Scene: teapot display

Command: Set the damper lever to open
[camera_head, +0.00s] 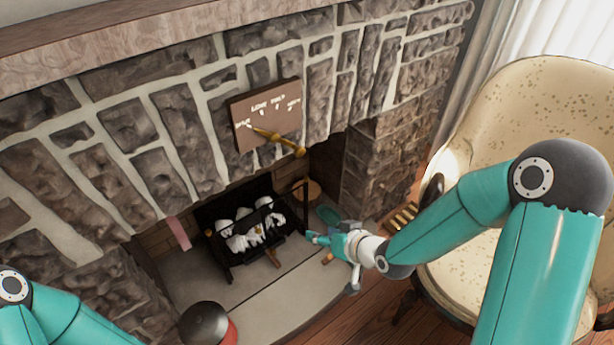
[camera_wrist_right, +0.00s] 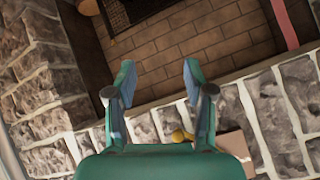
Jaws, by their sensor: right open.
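The damper lever (camera_head: 277,140) is a brass rod with a round knob, on a brown plaque (camera_head: 268,100) with small white lettering above the fireplace opening. Its knob end points to the lower right in the head view. My right gripper (camera_head: 328,242) is open and empty, below and right of the lever, apart from it, in front of the hearth. In the right wrist view the open fingers (camera_wrist_right: 157,75) show, with a brass knob (camera_wrist_right: 180,136) and part of the plaque (camera_wrist_right: 232,144) behind the right finger. My left arm shows at the lower left; its gripper is out of view.
A black grate with white logs (camera_head: 245,228) sits in the firebox. A dark round-topped object with a red side (camera_head: 208,324) stands at the hearth's front. A cream armchair (camera_head: 540,95) stands at right. Stone wall surrounds the opening; a mantel (camera_head: 120,40) juts above.

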